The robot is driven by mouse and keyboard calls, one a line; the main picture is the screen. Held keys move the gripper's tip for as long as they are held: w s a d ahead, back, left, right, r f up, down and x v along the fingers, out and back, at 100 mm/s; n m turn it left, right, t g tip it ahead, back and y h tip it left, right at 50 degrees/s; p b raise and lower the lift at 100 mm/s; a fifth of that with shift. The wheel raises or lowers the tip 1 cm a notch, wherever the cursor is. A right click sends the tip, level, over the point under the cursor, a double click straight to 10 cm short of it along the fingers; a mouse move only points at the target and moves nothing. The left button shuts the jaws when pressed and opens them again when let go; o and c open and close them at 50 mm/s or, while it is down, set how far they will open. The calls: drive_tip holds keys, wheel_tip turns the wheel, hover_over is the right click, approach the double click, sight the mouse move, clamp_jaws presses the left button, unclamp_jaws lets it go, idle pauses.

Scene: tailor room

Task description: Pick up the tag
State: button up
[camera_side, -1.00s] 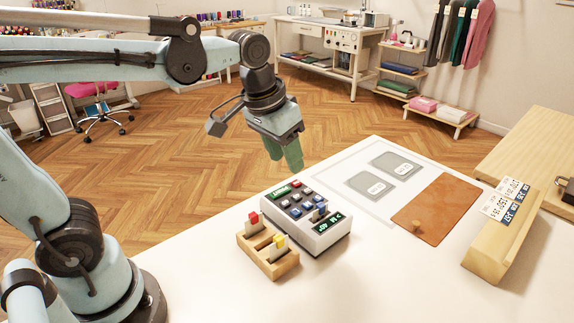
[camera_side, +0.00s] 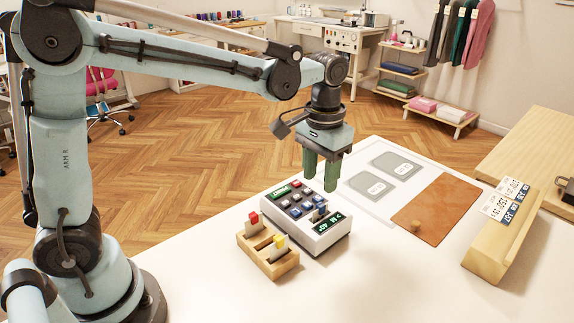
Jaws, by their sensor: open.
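White printed tags with blue panels (camera_side: 503,198) stand in a long wooden holder (camera_side: 488,262) at the right of the table. Two more pale grey pieces with white labels (camera_side: 398,167) lie flat on the white mat; I cannot tell whether they count as tags. My gripper (camera_side: 320,190) points down with green fingers. It is open and empty, above the back of the white keypad device (camera_side: 335,238), well to the left of the wooden holder.
A small wooden rack (camera_side: 268,264) with red-topped and yellow-topped pieces stands beside the device. A brown leather sheet (camera_side: 437,210) with a small knob lies between mat and holder. A raised wooden board (camera_side: 540,150) is at the right. The front of the table is clear.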

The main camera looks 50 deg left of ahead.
sight(321, 204)
drive_tip(key=shift+w+d+f, duration=0.1)
drive_tip(key=shift+d+f, duration=0.05)
drive_tip(key=shift+f, duration=1.5)
drive_tip(key=shift+d+f, duration=0.15)
drive_tip(key=shift+f, duration=1.5)
drive_tip(key=shift+c, duration=0.5)
clamp_jaws()
